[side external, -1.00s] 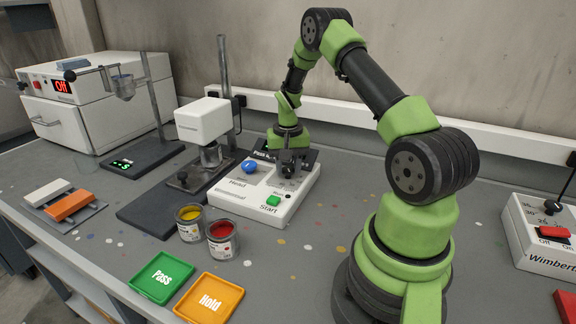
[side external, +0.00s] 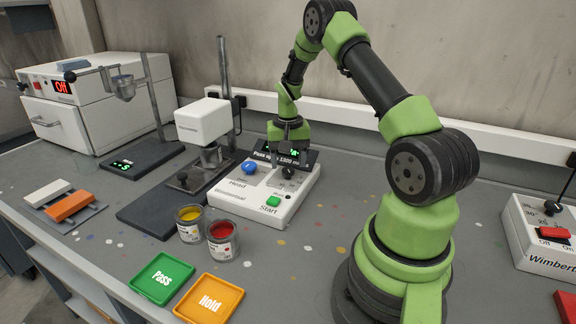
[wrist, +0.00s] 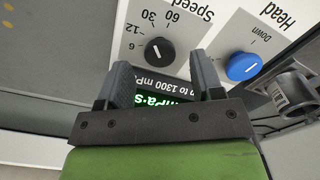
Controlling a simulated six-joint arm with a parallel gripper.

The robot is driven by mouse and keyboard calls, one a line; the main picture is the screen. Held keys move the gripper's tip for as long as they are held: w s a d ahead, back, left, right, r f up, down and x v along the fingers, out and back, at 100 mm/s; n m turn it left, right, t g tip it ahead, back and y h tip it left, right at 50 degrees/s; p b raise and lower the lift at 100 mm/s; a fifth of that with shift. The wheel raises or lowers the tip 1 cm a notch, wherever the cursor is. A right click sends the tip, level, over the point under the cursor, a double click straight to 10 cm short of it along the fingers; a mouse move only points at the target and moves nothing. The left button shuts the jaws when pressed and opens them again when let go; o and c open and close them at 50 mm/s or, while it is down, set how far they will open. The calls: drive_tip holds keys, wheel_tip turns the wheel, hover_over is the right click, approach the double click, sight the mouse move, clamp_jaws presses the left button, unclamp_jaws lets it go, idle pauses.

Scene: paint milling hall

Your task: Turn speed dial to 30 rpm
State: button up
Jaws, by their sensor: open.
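The black speed dial (wrist: 159,50) is on a white control box (side external: 238,203), with a printed scale of 6, 12, 30 and 60 around it in the wrist view. Its white pointer line is small there and seems to aim between the low marks, near 12; I cannot read it exactly. The dial also shows in the side view (side external: 288,172). My gripper (side external: 287,150) is above and behind the dial, apart from it.
A blue head knob (wrist: 242,67) sits beside the dial, and a green Start button (side external: 273,201) is in front of it. A lit display (side external: 280,158) stands at the box's back. A white stirrer head (side external: 203,120) on a stand is to the left. Paint cans (side external: 222,240) stand in front.

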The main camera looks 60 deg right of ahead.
sight(288, 170)
wheel_tip(288, 170, up, 8)
idle(0.5)
